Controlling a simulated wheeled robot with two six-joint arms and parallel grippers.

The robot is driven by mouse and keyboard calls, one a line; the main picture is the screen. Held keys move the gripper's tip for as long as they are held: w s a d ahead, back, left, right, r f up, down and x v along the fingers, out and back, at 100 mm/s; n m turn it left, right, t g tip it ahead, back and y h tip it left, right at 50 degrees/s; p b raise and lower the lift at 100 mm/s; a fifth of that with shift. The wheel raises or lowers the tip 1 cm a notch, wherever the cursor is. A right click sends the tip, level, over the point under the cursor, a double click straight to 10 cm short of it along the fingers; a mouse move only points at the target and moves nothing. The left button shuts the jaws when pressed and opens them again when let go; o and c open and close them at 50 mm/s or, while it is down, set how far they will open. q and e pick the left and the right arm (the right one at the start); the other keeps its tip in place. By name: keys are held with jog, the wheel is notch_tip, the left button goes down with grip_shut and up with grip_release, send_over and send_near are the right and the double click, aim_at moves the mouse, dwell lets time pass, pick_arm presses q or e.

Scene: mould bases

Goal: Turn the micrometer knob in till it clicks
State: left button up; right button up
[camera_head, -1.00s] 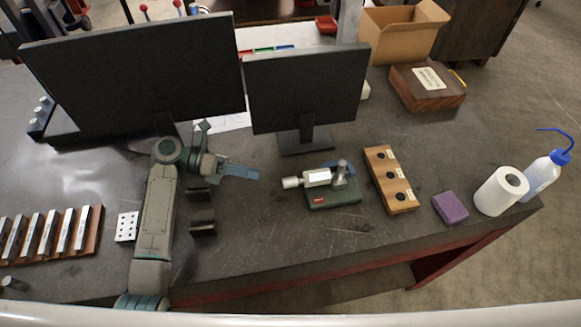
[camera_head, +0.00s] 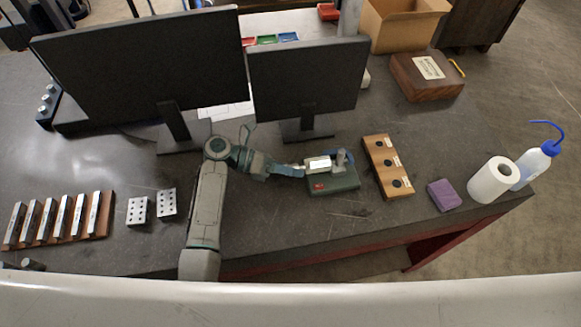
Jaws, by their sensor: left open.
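The micrometer (camera_head: 318,163) has a light barrel and sits on a dark green base (camera_head: 334,183) with a red label, near the bench's front edge. A metal post stands at its right end. My left gripper (camera_head: 297,171), with blue-grey fingers, is at the left end of the micrometer, where the knob is. It is open, with its fingertips at or around the knob. The fingers mostly hide the knob, and I cannot tell if they touch it. My right gripper is out of view.
Two dark monitors (camera_head: 140,65) (camera_head: 308,80) stand behind my left arm. Small perforated plates (camera_head: 138,210) lie left of my arm.

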pick_arm(q)
jog(key=c, duration=1)
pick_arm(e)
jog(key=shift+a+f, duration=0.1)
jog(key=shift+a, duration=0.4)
pick_arm(q)
jog(key=m+t+y, duration=0.1)
jog(key=m+t, duration=0.1)
jog(key=m, duration=0.1)
jog(key=shift+m, duration=0.4)
jog(key=shift+m+t+y, duration=0.3)
jog(key=shift+m+t, duration=0.1)
jog(key=shift+m, duration=0.1)
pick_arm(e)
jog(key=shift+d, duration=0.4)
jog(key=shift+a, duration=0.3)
